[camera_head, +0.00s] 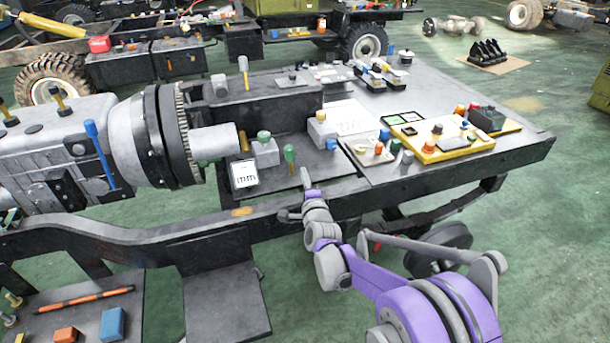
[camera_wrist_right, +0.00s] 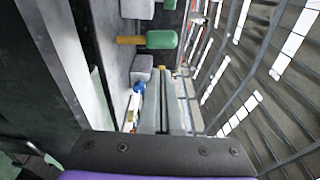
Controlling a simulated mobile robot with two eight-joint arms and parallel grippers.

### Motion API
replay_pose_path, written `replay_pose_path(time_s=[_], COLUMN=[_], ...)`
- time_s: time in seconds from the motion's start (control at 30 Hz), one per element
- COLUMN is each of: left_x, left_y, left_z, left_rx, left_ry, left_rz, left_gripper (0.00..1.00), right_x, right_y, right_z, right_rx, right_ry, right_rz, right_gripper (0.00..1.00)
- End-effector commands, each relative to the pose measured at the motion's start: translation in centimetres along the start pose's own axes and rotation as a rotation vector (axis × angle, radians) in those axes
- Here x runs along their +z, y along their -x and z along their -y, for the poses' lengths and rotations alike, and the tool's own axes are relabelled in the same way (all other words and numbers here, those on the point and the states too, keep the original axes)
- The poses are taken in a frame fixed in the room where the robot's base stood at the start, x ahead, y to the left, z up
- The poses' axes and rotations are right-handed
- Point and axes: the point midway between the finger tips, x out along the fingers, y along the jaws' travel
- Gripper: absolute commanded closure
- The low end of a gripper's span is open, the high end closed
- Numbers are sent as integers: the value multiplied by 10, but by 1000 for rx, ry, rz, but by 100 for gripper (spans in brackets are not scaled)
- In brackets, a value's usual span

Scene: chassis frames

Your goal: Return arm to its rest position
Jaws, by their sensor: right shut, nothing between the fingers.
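My right arm (camera_head: 385,285), purple and grey, reaches in from the lower right of the head view. Its gripper (camera_head: 305,177) is at the near edge of the workbench (camera_head: 475,165), beside a green-topped part (camera_head: 289,153). The fingers are shut and empty. My left gripper is in neither view.
A grey gearbox-like housing (camera_head: 50,150) stands at the left of the head view. A yellow tray (camera_head: 440,155) with small parts lies on the bench. A dark frame rail (camera_head: 120,235) runs below it. Green floor (camera_head: 545,255) is free at the right.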

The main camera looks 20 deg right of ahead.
Motion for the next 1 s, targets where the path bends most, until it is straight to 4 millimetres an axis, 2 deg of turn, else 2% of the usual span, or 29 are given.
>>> replay_pose_path(time_s=[0.33, 0.47, 0.57, 0.67, 0.87, 1.0], left_x=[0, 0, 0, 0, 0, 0], left_y=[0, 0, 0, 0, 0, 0], left_z=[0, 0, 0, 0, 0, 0], left_rx=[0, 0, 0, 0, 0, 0], left_ry=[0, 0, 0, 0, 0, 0], left_rz=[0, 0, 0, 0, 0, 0], left_gripper=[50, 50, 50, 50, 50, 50], right_x=[1, 6, 13, 19, 19, 12], right_y=[2, 20, 52, 98, 207, 287], right_z=[1, 5, 6, 2, -22, -46], right_rx=[7, 73, 174, 295, 516, 645], right_ry=[11, 107, 260, 452, 825, 1056], right_rz=[3, 36, 95, 182, 397, 571], right_gripper=[100, 100, 100, 100, 100, 100])
